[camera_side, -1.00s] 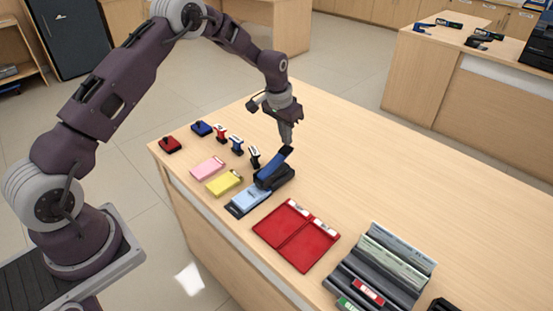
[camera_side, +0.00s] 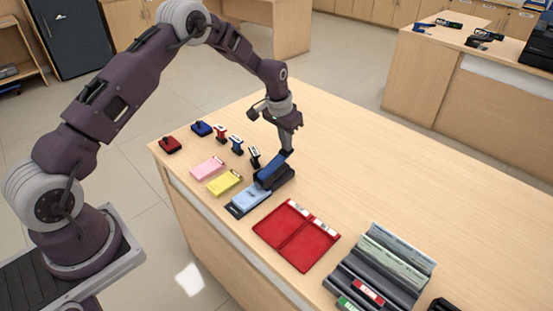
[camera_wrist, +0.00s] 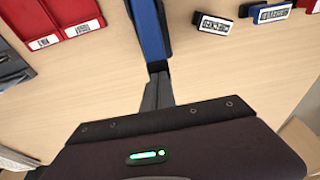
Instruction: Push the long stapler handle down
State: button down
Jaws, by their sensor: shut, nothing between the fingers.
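The long stapler (camera_side: 274,176) stands on the counter, black below with a blue handle that slopes up to a dark far end. A light-blue pad (camera_side: 249,200) lies at its near end. My gripper (camera_side: 287,152) is shut and empty, pointing down, with its fingertips at the raised end of the handle and seemingly touching it. In the wrist view the blue handle (camera_wrist: 149,35) runs up from the tips of my gripper (camera_wrist: 157,70). The fingertips hide part of the handle's end there.
A red folder (camera_side: 297,236) lies open to the right of the stapler. Yellow (camera_side: 224,183) and pink (camera_side: 208,168) pads lie to the left. Several stamps (camera_side: 236,145) stand behind them. A grey rack (camera_side: 382,272) is at the front right. The counter behind the stapler is clear.

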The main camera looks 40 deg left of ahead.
jog(key=shift+s+f, duration=0.15)
jog(key=shift+f, duration=0.95)
jog(key=shift+w+v, duration=0.3)
jog(key=shift+v, duration=1.05)
jog(key=shift+w+v, duration=0.25)
jog(key=shift+v, duration=1.05)
jog(key=shift+w+v, duration=0.3)
jog(key=shift+v, duration=1.05)
jog(key=shift+w+r, duration=0.1)
jog(key=shift+r, duration=0.1)
